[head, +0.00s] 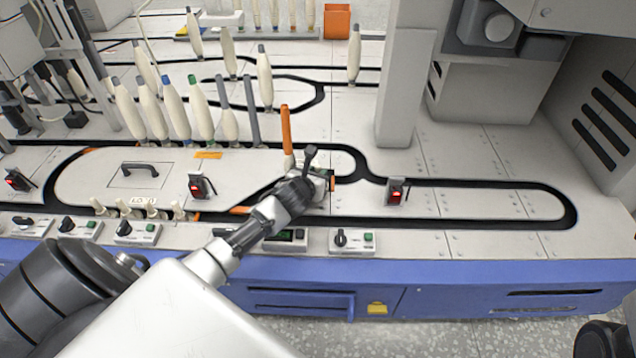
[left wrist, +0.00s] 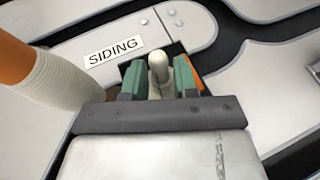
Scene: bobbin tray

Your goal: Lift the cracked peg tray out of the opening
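My left gripper (head: 312,184) is low over the track deck, right of the middle of the loop. In the left wrist view its green-padded fingers (left wrist: 159,82) stand close on both sides of a pale rounded peg (left wrist: 159,68) and look shut on it. A dark gap and an orange piece (left wrist: 195,73) show beside and behind the fingers; the gripper hides the rest of the tray there, so I cannot make out its body or any crack. My right gripper is not in view.
An orange-tipped bobbin (head: 287,132) stands just behind my left gripper and shows close by in the left wrist view (left wrist: 50,80). Other bobbins (head: 174,108) stand to the left. A grey column (head: 404,90) rises behind right. Clear deck (head: 480,203) lies right.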

